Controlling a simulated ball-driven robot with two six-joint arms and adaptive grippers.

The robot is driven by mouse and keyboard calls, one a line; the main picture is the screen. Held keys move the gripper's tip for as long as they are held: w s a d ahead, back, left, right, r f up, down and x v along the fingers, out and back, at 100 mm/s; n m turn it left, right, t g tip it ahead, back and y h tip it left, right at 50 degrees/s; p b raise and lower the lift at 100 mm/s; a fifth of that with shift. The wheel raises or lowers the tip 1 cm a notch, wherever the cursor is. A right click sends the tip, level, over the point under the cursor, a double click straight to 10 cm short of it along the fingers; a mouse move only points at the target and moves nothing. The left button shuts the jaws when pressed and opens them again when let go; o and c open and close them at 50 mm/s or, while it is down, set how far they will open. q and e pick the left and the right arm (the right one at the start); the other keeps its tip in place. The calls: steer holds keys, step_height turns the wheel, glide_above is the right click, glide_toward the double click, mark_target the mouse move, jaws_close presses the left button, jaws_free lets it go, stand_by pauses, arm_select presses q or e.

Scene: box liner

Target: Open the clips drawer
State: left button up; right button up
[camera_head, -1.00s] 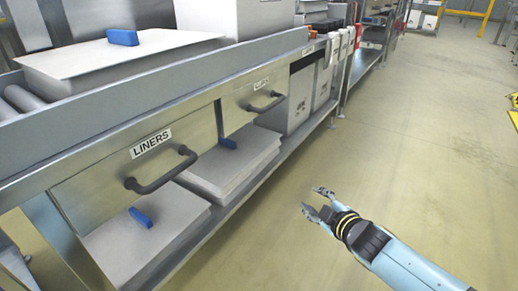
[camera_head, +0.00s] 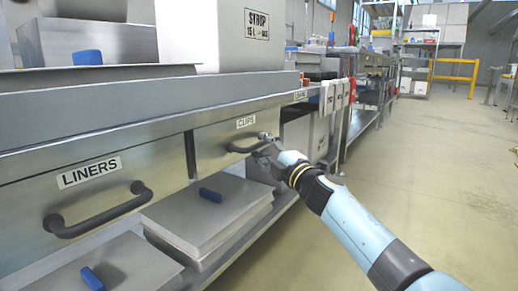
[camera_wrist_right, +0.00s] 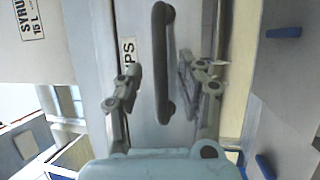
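The clips drawer (camera_head: 212,143) is the grey metal front with the CLIPS label, and it looks shut. Its dark bar handle (camera_head: 240,150) is at the front's right side. My right gripper (camera_head: 264,146) is at the handle's right end. In the right wrist view the handle (camera_wrist_right: 161,55) runs lengthwise between the two spread fingers of the open gripper (camera_wrist_right: 172,82), with gaps visible on both sides. I cannot tell whether the fingers reach around the bar. My left gripper is not in view.
The liners drawer (camera_head: 90,172) with its own handle (camera_head: 98,214) is to the left. Grey lidded boxes (camera_head: 205,222) with blue tabs stand on the shelf below. A syrup box (camera_head: 215,35) is on the counter. The floor (camera_head: 430,170) at the right is clear.

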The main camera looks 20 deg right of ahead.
steer(key=shift+x, duration=1.05)
steer(key=shift+c, duration=0.3)
steer(key=shift+f, duration=0.1)
jaws_close()
